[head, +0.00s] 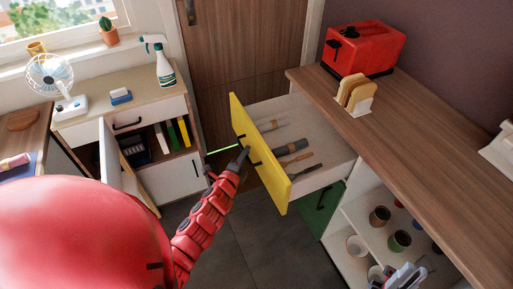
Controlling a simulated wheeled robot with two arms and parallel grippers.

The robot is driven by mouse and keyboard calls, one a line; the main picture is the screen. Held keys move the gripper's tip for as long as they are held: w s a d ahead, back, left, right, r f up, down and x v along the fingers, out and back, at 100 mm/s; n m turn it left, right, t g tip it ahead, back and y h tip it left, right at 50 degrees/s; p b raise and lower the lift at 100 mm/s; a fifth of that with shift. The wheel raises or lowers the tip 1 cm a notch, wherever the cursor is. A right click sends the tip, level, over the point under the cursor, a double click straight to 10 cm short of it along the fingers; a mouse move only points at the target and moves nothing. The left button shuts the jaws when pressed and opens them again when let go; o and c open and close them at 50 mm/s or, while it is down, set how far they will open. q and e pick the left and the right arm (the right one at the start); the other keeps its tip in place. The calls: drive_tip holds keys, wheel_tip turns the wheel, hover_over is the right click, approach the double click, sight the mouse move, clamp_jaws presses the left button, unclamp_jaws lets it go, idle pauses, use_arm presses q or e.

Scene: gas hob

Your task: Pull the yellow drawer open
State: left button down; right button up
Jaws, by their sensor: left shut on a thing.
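The yellow drawer (262,166) stands pulled out from the wooden-topped counter, with its pale interior exposed. Several utensils lie inside, among them one with a thick dark grey handle (291,147) and a fork-like one with a brown handle. My left gripper (243,155) is at the outer side of the yellow front, by its dark handle. It is shut on the handle, which it partly hides. My red left arm reaches up to it from below.
The wooden counter (420,150) carries a red toaster (364,48) and a rack with toast slices (354,94). Below are a green drawer front (319,208) and an open shelf with cups (399,241). A cabinet with a fan (50,75) stands at left. Tiled floor (270,245) lies clear under the drawer.

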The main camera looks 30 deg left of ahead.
use_arm(q)
drive_tip(key=shift+s+a, duration=0.35)
drive_tip(key=shift+s, duration=0.15)
drive_tip(key=c, duration=0.9)
unclamp_jaws()
drive_tip(key=shift+s+d+r+p, duration=0.15)
drive_tip(key=shift+s+d+r, duration=0.25)
drive_tip(key=shift+s, duration=2.45)
drive_tip(key=shift+s+d+r+p, duration=0.1)
drive_tip(key=shift+s+d+r, duration=0.25)
drive_tip(key=shift+s, duration=2.45)
drive_tip(key=shift+s+d+r+p, duration=0.15)
drive_tip(key=shift+s+d+r, duration=0.25)
drive_tip(key=shift+s, duration=2.45)
